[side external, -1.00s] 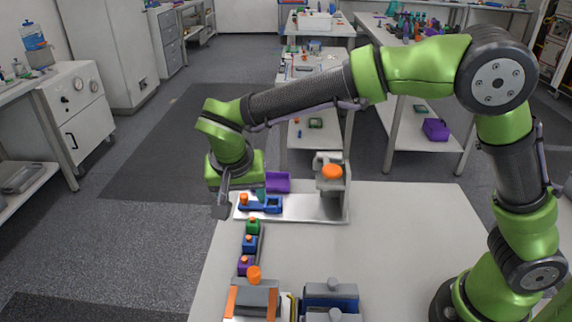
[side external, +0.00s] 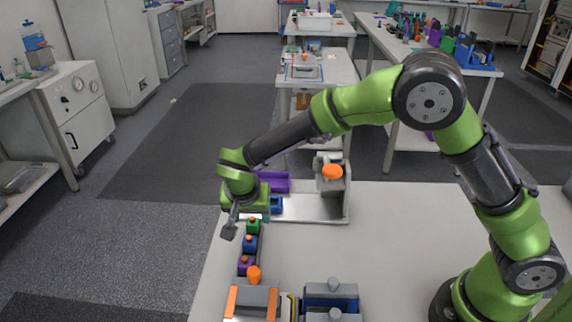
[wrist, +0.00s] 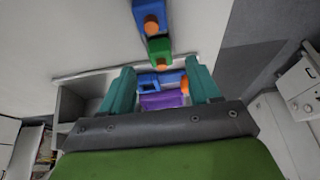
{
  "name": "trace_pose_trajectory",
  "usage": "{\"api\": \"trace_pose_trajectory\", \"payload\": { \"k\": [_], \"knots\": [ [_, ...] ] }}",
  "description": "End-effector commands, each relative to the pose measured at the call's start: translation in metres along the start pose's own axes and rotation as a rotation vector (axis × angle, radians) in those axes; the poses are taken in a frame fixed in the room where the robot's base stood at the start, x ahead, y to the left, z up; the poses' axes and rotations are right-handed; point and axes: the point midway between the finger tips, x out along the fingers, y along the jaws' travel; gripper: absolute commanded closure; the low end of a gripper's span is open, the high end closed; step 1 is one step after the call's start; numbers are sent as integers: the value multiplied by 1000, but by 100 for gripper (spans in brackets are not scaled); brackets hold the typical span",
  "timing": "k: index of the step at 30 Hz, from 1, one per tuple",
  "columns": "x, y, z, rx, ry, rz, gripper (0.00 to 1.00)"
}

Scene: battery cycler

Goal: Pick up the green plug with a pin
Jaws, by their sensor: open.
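The green plug (side external: 253,227) stands at the far end of a short row of plugs on the table, with an orange pin on top. It also shows in the wrist view (wrist: 159,48), with its orange pin at its lower edge. My gripper (wrist: 162,78) is open, with its two teal fingers spread wide and nothing held between them. In the wrist view the plug lies just beyond the fingertips, roughly centred between them. In the side view my wrist hangs just behind and above the plug, and the fingers are mostly hidden.
A blue plug (side external: 249,243) and a purple plug (side external: 245,264) stand in the same row. Behind are a metal fixture (side external: 318,208) with an orange knob, a blue part (side external: 277,204) and a purple part (side external: 273,182). The table's right side is clear.

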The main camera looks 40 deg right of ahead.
Motion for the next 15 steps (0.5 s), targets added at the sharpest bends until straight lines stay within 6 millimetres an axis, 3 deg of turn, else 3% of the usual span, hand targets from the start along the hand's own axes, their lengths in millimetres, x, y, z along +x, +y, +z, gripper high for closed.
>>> {"api": "trace_pose_trajectory", "payload": {
  "k": [7, 15],
  "knots": [
    [38, 0, -3, 1, -1, 4, 38],
    [46, -1, -3, 1, 0, 0, 38]
  ]
}}
